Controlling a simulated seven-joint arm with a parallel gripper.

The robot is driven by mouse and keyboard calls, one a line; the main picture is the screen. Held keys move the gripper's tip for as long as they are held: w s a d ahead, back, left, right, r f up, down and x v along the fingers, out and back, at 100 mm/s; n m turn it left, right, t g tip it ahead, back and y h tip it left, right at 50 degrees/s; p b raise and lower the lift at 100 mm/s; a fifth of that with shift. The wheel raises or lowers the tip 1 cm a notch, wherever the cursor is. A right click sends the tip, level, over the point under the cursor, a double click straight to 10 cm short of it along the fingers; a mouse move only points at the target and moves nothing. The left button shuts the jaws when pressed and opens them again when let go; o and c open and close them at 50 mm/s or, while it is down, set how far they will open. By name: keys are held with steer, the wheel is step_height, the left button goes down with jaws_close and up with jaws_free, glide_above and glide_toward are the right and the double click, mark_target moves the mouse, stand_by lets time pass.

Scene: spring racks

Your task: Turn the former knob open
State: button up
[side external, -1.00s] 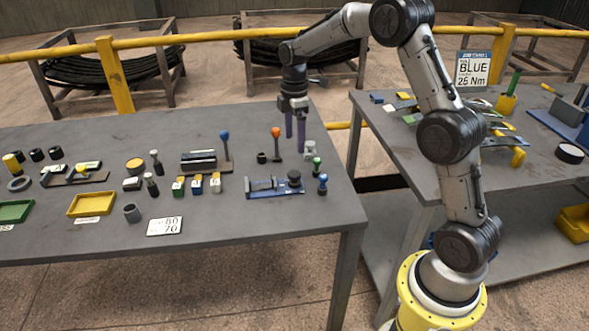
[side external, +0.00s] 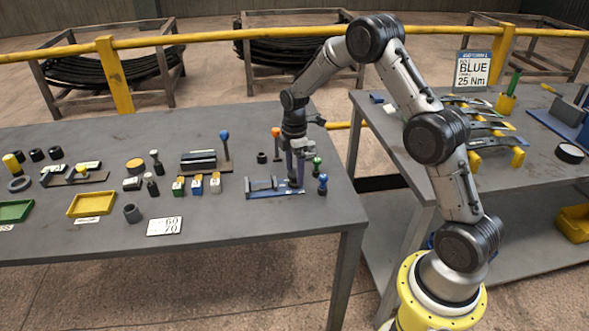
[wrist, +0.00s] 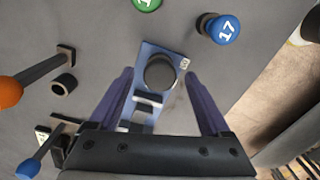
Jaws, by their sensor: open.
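The former is a blue base plate (side external: 262,194) with grey blocks and a dark round knob at its right end. In the side view my gripper (side external: 297,178) is down over that end and hides the knob. In the wrist view the dark knob (wrist: 160,73) sits on the blue plate (wrist: 149,49), between the two purple fingers of my open gripper (wrist: 158,77). A finger stands on each side of the knob, with visible gaps. I cannot tell how far the fingertips are above the plate.
A blue-topped post marked 17 (wrist: 223,30) and a green-topped post (wrist: 147,4) stand close beyond the knob. An orange-topped lever (side external: 276,132) and a small dark cup (side external: 262,157) stand behind the former. Small coloured bottles (side external: 197,187) stand to its left.

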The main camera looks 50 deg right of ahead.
jaws_close()
steer(key=shift+r+m, duration=0.1)
steer(key=shift+m, duration=0.2)
steer(key=m, duration=0.3)
steer(key=shift+m, duration=0.3)
steer(key=m, duration=0.8)
steer(key=shift+m, duration=2.1)
